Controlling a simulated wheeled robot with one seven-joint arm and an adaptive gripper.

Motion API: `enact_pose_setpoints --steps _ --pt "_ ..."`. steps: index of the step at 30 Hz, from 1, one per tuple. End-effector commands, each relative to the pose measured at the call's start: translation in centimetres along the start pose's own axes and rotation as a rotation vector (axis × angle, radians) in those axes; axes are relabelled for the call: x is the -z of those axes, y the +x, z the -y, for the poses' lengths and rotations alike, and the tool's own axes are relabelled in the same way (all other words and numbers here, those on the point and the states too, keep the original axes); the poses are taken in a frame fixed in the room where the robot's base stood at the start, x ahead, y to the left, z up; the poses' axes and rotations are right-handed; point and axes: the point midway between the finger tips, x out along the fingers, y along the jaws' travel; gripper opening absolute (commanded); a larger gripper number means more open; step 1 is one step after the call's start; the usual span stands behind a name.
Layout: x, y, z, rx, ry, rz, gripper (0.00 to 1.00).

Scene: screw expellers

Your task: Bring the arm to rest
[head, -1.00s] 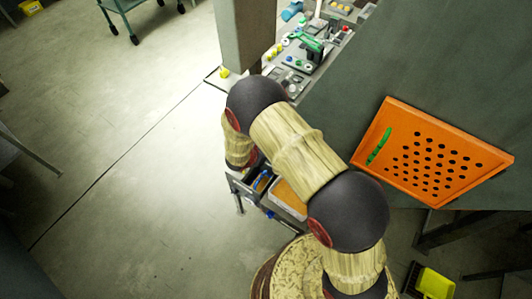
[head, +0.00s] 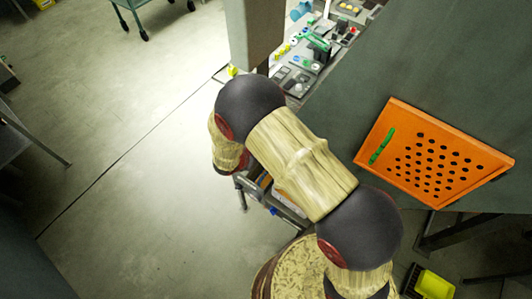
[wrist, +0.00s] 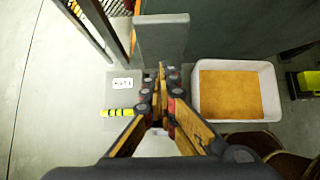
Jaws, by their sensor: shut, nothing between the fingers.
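My gripper (wrist: 160,88) is in the middle of the wrist view, its fingers together and empty. In the head view it is hidden behind my bent arm, which reaches down past a small grey stand. In the wrist view a white tray (wrist: 273,105) with an orange-brown inside lies just right of the fingers. A grey surface with a white printed label (wrist: 122,83) and a yellow-black striped piece (wrist: 118,112) lies to their left. I cannot tell the exact height of the fingers above these.
An orange perforated panel (head: 398,112) is on the dark green surface at right. A grey block (wrist: 162,35) is close ahead of the fingers. Open floor (head: 140,180) lies left.

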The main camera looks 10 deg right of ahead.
Motion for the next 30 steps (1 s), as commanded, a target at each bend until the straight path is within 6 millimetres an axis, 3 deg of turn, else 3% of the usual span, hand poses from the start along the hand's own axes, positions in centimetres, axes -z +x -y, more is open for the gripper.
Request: enact_pose_setpoints --steps 3,7,20,22,26,30 --pt "-0.3 -2.0 -0.1 -0.003 0.000 0.000 0.00" --pt "-0.3 -3.1 0.0 -0.001 0.000 0.000 0.00" --pt "-0.4 -3.5 0.1 0.004 0.036 0.004 0.00" --pt "-0.1 -3.5 1.4 0.043 0.106 -0.001 0.00" --pt "0.8 -4.1 5.8 0.163 0.257 -0.016 0.00" --pt "-0.4 -7.3 9.0 0.272 0.500 -0.031 0.00"
